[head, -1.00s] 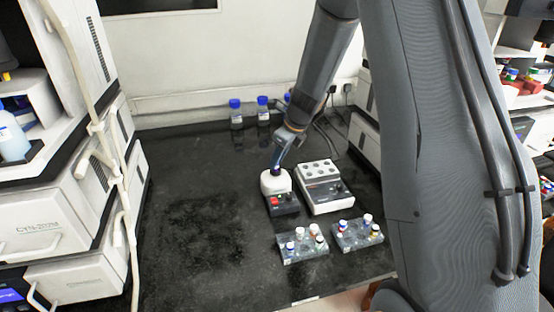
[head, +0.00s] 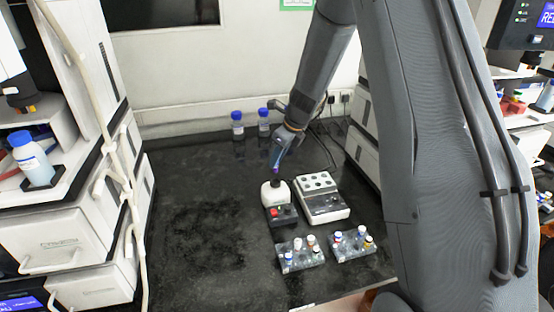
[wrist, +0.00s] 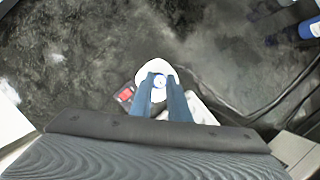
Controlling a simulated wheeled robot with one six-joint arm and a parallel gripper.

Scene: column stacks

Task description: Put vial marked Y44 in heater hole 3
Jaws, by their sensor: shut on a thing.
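My gripper (head: 276,174) is above the white-topped device with a red button (head: 276,196), its fingers pointing down. In the wrist view, my blue fingers (wrist: 159,82) close on a small vial (wrist: 159,80) with a pale top, over the device's white round top. The vial shows dark purple in the head view. Its label is not readable, and I cannot tell whether it touches the device. The heater block (head: 322,198), white with several dark round holes on top, stands just right of the device. Its hole numbers are not readable.
Two clear racks of capped vials, a left one (head: 302,258) and a right one (head: 352,248), stand in front. Blue-capped bottles (head: 237,125) stand by the back wall. Cables lie behind the heater. The black bench (head: 195,225) is clear to the left.

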